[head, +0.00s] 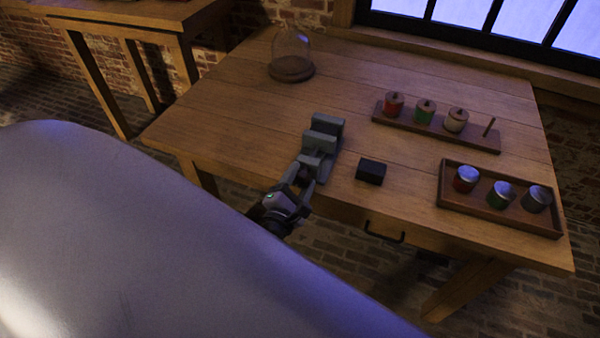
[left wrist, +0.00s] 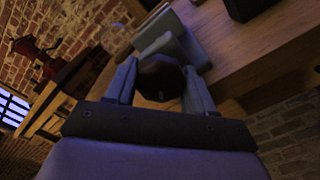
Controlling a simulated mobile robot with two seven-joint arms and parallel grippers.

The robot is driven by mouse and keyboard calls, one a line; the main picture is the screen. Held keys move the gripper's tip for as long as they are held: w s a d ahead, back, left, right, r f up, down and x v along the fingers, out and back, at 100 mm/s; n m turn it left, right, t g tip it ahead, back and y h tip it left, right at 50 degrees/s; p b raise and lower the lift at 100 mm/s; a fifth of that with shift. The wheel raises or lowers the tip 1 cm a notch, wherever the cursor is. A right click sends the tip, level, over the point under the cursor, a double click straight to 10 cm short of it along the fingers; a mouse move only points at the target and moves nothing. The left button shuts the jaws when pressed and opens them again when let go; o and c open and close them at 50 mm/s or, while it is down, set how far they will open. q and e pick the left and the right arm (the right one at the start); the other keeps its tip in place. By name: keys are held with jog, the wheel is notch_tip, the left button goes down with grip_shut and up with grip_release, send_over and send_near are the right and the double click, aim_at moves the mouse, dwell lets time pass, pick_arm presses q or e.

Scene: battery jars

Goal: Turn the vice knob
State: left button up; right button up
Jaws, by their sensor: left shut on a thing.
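The grey vice (head: 322,145) stands at the front edge of the wooden table, left of the black block. My left gripper (head: 305,176) is at the vice's near end, by the table's front edge. In the left wrist view, the left gripper (left wrist: 160,85) is shut on the dark round vice knob (left wrist: 160,76), with a finger on each side of it. The vice body (left wrist: 172,38) shows just beyond the knob. In the head view the knob is mostly hidden by the gripper. My right gripper is not in view.
A black block (head: 371,171) lies right of the vice. A glass dome (head: 291,52) stands at the back left. A rack with coloured spools (head: 470,139) and a tray with several jars (head: 497,212) are on the right. A drawer handle (head: 384,235) is below the front edge.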

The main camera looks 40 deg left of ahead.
pick_arm(q)
jog(key=m+p, duration=0.1)
jog(key=m, duration=0.2)
jog(key=shift+s+f, duration=0.1)
jog(key=shift+s, duration=0.05)
jog(key=shift+a+m, duration=0.1)
jog(key=shift+m, duration=0.8)
jog(key=m, duration=0.4)
jog(key=shift+a+m, duration=0.1)
jog(key=shift+m, duration=1.8)
jog(key=shift+p, duration=0.3)
jog(key=o, duration=1)
jog(key=shift+r, duration=0.2)
jog(key=v, duration=0.7)
